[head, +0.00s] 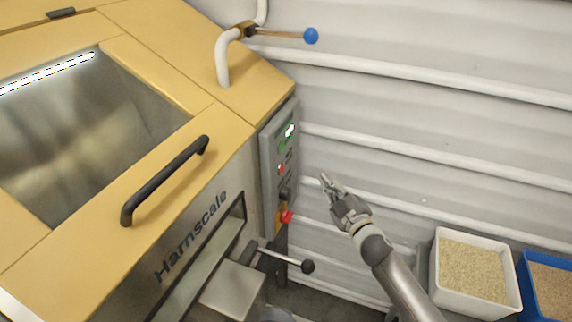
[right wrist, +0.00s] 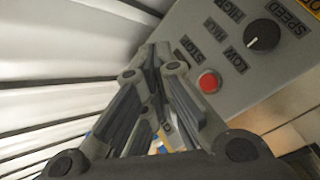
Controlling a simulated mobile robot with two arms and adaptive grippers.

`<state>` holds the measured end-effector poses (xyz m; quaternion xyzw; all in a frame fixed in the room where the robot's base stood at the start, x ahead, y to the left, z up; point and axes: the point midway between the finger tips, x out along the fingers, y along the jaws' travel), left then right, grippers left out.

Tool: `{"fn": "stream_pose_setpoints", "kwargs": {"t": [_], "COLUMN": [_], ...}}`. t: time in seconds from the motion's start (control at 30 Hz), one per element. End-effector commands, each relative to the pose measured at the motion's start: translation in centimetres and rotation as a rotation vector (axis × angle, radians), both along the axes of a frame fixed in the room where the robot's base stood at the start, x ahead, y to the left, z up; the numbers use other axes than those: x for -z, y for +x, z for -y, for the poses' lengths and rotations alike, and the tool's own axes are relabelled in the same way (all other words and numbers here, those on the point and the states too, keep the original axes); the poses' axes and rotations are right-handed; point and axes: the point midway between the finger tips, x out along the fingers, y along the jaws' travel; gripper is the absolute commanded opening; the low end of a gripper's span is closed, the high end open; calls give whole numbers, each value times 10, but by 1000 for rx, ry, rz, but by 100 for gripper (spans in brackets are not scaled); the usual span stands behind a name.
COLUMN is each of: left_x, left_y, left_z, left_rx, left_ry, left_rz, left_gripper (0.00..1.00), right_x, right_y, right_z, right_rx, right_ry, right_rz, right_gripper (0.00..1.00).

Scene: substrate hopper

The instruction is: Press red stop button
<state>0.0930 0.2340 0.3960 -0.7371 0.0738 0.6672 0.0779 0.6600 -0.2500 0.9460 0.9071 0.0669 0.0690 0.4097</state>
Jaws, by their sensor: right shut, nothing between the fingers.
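The red stop button (head: 281,168) is a small round button on the grey control panel (head: 266,178) at the side of the yellow machine. In the right wrist view the red button (right wrist: 208,82) is close, near a label that reads STOP. My right gripper (head: 325,179) is shut and empty, to the right of the panel in the head view. In the right wrist view its fingertips (right wrist: 158,50) are left of the button, and I see no contact. My left gripper is out of view.
A black speed knob (right wrist: 263,34) is beside the button. A larger red knob (head: 286,216) on yellow is lower on the panel. A black-knobbed lever (head: 307,267) sticks out below. A white bin (head: 437,275) and blue bin (head: 524,290) hold grains at right.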

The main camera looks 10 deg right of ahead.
Motion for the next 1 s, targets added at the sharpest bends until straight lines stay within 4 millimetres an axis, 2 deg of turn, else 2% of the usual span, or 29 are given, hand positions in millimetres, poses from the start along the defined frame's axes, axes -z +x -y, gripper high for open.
{"fn": "stream_pose_setpoints", "kwargs": {"t": [0.2, 0.37, 0.8, 1.0], "left_x": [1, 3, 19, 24], "left_y": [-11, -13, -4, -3], "left_z": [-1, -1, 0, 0], "left_rx": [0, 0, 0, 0], "left_ry": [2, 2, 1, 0], "left_rz": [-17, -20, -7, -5], "left_gripper": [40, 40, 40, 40], "right_x": [0, 1, 2, 2], "right_y": [0, 3, 35, 46], "right_z": [0, -5, -52, -67], "right_rx": [0, -1, -1, 0], "right_ry": [0, 1, 2, 2], "right_rz": [0, 0, 2, 0], "right_gripper": [0, 0, 0, 0]}}
